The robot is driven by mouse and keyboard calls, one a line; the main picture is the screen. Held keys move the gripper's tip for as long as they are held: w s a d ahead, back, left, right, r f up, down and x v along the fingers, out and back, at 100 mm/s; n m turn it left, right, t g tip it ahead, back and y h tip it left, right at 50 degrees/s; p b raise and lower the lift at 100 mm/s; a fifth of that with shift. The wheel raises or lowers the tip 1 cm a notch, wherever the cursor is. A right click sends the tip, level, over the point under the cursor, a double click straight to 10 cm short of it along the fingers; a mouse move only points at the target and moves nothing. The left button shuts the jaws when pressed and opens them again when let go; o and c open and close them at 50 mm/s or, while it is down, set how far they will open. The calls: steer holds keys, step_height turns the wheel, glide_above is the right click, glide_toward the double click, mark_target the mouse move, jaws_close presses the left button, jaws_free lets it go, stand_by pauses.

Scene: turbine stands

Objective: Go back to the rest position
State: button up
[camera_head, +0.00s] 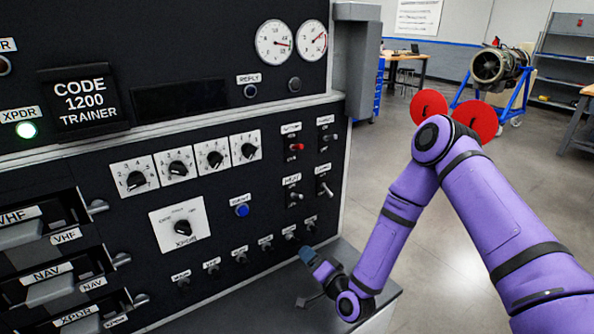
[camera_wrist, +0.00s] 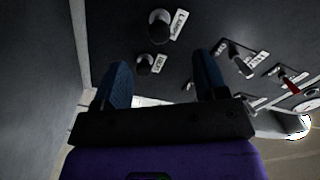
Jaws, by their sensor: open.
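My purple arm reaches in from the right in the head view. My gripper (camera_wrist: 162,85) is open, with its two blue fingers apart and nothing between them in the wrist view. In the head view the gripper (camera_head: 306,262) is close to the lower right of the black trainer panel (camera_head: 215,240), near the bottom row of knobs. Whether a finger touches the panel cannot be told.
The panel carries dials, a blue button (camera_head: 242,210), a red-tipped switch (camera_head: 297,147) and a grey ledge (camera_head: 270,305) below. Two red discs (camera_head: 429,104) and a turbine on a blue stand (camera_head: 497,68) are behind my arm. The floor at right is open.

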steer(key=w+d+r+n+g+h, duration=0.1)
steer(key=w+d+r+n+g, duration=0.15)
steer(key=r, duration=0.55)
steer(key=w+d+r+n+g+h, duration=0.2)
steer(key=w+d+r+n, duration=0.15)
steer(key=r, duration=0.35)
steer(key=s+d+r+h, duration=0.2)
steer(key=s+d+r, duration=0.1)
steer(key=d+r, duration=0.3)
steer(key=s+d+r+h, duration=0.2)
steer(key=s+d+r, duration=0.15)
steer(key=r, duration=0.45)
steer(key=s+d+r+g+h, duration=0.3)
steer(key=s+d+r, duration=0.4)
steer(key=s+r, duration=0.4)
steer(key=s+d+r+g, duration=0.1)
steer(key=s+d, duration=0.1)
steer(key=s, duration=0.7)
steer(key=s+d+r+m+g, duration=0.1)
steer(key=s+d+r, duration=0.1)
steer(key=s, duration=0.8)
